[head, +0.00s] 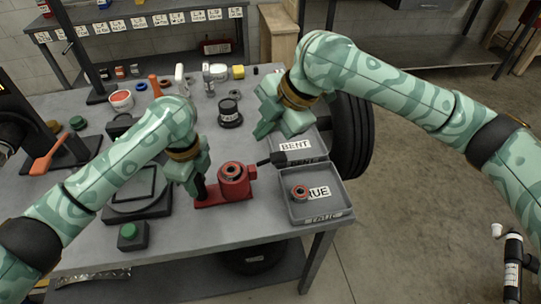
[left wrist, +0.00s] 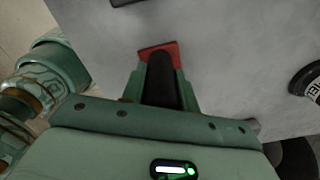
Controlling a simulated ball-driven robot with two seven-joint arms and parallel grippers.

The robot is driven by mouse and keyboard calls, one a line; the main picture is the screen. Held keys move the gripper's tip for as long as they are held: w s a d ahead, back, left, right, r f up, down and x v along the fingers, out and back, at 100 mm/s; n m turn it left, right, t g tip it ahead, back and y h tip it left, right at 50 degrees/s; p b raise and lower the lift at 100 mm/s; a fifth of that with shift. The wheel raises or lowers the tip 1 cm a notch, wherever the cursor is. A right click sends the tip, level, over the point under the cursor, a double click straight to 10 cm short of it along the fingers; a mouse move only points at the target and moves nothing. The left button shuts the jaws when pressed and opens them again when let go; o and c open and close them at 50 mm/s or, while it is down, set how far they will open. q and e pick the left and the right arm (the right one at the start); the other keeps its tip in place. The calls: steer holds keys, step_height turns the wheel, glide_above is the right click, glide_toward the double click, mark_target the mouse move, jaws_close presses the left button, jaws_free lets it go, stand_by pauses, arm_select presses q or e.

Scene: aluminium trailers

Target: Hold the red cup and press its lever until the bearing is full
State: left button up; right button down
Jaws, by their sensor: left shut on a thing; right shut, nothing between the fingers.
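The red cup (head: 236,185) stands on a red base near the front of the table, with a ring-shaped bearing (head: 232,170) in its top. My left gripper (head: 199,188) is shut on the black upright grip (head: 201,190) at the left end of the base. In the left wrist view the black grip (left wrist: 162,80) shows between the fingers, with a red end of the base beyond. The black lever (head: 271,159) sticks out from the cup's right side. My right gripper (head: 262,131) is shut and empty, behind and above the lever, apart from it in the picture. How full the bearing is cannot be told.
A grey tray labelled TRUE (head: 338,209) holds a ring (head: 300,192) at the right. A tray labelled BENT (head: 312,156) lies behind it, near a black tyre (head: 354,140). A green button (head: 129,231) and a dark scale-like plate (head: 138,190) are at the left.

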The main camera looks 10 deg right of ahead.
arm_select(q)
steer(key=shift+f, duration=0.1)
stand_by(0.3)
steer(key=o, duration=1.2)
step_height(320, 180, up, 12)
